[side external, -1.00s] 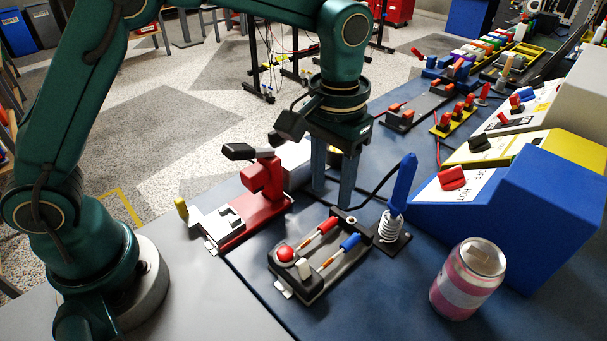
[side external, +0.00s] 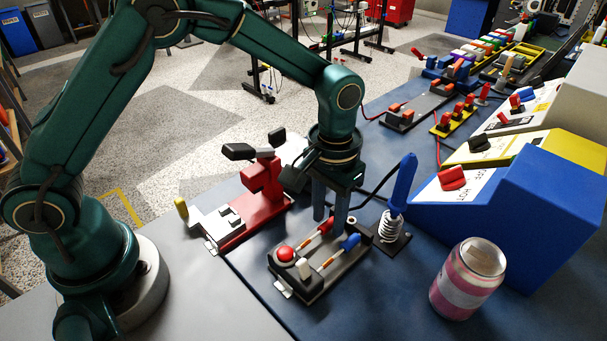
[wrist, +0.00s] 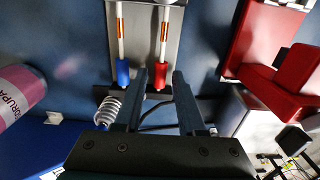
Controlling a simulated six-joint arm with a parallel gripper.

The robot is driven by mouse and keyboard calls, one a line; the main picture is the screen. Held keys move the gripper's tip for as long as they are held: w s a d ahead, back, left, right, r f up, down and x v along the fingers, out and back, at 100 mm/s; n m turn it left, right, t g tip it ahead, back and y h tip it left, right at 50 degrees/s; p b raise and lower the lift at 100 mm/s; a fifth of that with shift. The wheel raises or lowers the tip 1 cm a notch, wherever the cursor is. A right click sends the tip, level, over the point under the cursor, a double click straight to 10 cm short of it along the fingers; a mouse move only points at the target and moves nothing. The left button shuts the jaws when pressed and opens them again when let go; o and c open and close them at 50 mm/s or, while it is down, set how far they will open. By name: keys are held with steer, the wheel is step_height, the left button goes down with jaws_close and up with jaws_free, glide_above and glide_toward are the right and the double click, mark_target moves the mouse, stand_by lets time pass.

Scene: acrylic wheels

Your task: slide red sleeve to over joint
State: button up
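The red sleeve (side external: 327,224) sits on the upper white wire of a small dark fixture (side external: 312,286), at the wire's far end. In the wrist view the red sleeve (wrist: 160,76) lies ahead of the copper-coloured joint (wrist: 165,31), apart from it along the wire. My gripper (side external: 331,217) is low at the fixture's far end, its fingers pointing down. In the wrist view my gripper (wrist: 159,80) is open, with one finger on each side of the red sleeve and gaps visible. A blue sleeve (side external: 350,242) sits on the parallel wire.
A blue-handled iron (side external: 402,185) stands in a coiled holder right of the fixture. A red clamp (side external: 263,185) stands to the left. A pink can (side external: 467,280) and a blue console (side external: 510,205) are at the right. The front tabletop is clear.

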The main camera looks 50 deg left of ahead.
mark_target(305, 250)
jaws_close()
steer(key=shift+s, duration=2.6)
steer(key=o, duration=0.6)
jaws_free()
steer(key=shift+r, duration=0.1)
